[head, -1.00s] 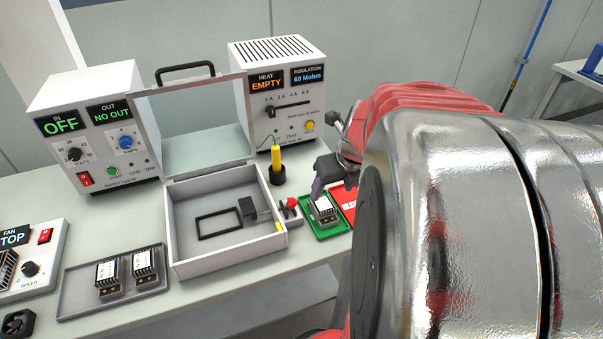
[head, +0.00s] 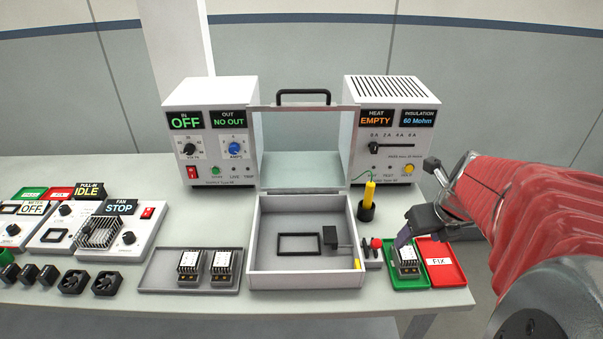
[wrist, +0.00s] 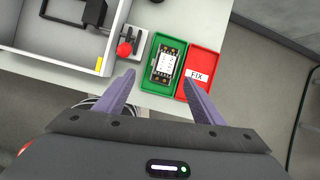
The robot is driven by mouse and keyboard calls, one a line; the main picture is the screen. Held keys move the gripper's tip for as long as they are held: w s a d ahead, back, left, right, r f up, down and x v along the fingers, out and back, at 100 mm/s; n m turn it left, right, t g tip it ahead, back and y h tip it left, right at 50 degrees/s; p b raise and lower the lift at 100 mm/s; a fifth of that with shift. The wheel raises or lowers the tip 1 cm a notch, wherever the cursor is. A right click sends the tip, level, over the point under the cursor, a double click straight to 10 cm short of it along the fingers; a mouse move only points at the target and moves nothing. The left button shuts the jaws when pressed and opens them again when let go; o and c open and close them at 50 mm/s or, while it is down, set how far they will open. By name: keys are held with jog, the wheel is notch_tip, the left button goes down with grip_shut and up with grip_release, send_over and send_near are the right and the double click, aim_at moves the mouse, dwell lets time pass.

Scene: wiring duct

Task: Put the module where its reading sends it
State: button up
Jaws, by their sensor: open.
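A module (head: 407,262) with a white label lies in the green tray (head: 403,281) at the right of the bench; in the wrist view the module (wrist: 166,63) lies ahead of my fingertips. My gripper (head: 405,238) is open and empty, just above the module. In the wrist view its two purple fingers (wrist: 159,75) are spread, one on each side of the module's line. The red tray (head: 455,272) marked FIX is next to the green one and holds no module. The tester (head: 388,140) shows HEAT EMPTY and INSULATION 60 Mohm.
An open lidded box (head: 270,275) stands left of the green tray, with a red-knobbed clamp (head: 376,243) and a yellow probe (head: 369,194) between. A grey tray (head: 155,278) holds two modules. The left supply (head: 205,140) shows OFF, NO OUT. Fan units stand further left.

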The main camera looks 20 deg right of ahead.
jog(key=s+a+r+m, duration=0.1)
jog(key=a+r+m, duration=0.1)
jog(key=a+m, duration=0.6)
jog(key=s+a+r+m, duration=0.2)
jog(key=a+m, duration=0.6)
jog(key=m, duration=0.7)
jog(key=s+a+r+m+t+y, duration=0.1)
jog(key=s+a+r+m, duration=0.1)
jog(key=a+m, duration=0.6)
jog(key=shift+s+a+m, duration=0.25)
jog(key=shift+a+m, duration=0.15)
jog(key=shift+m, duration=1.3)
